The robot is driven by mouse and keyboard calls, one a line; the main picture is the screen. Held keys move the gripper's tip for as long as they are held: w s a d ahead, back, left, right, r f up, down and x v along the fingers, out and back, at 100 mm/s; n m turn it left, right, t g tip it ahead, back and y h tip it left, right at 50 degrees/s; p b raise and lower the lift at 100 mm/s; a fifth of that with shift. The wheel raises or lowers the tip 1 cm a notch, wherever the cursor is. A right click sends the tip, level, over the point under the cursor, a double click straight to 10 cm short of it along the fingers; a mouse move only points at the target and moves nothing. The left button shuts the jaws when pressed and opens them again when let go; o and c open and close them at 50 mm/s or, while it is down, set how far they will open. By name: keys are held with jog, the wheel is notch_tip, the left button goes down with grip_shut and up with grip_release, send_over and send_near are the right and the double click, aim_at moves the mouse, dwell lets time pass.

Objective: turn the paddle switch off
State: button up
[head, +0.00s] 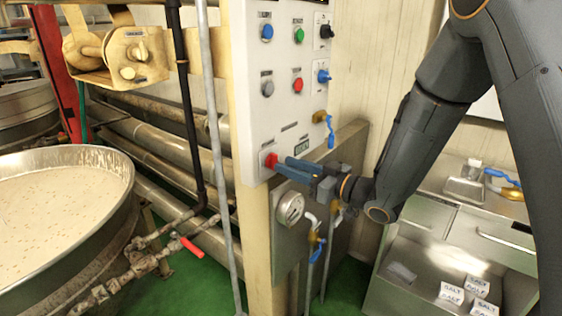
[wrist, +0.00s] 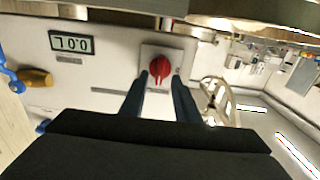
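A red rotary knob (head: 270,160) sits on a light square plate low on the white control panel; I take it for the paddle switch, but its label is too small to read. In the wrist view the knob (wrist: 160,69) is between and just beyond my fingertips, with its raised grip pointing roughly along the fingers. My gripper (head: 279,168) reaches in from the right with its blue-grey fingers at the knob. In the wrist view my gripper (wrist: 160,84) is open, with one finger on each side of the knob. Contact cannot be made out.
Blue, green, grey and red buttons, a black knob (head: 327,31) and a blue knob (head: 323,76) are higher on the panel. A display (wrist: 72,43) and a blue-handled valve are beside the red knob. A round gauge (head: 290,208) and valves are below. A large kettle (head: 120,165) stands left.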

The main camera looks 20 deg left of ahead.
aim_at(274, 162)
jog(key=x, duration=0.3)
jog(key=shift+w+a, duration=0.1)
jog(key=shift+a, duration=0.05)
grip_shut()
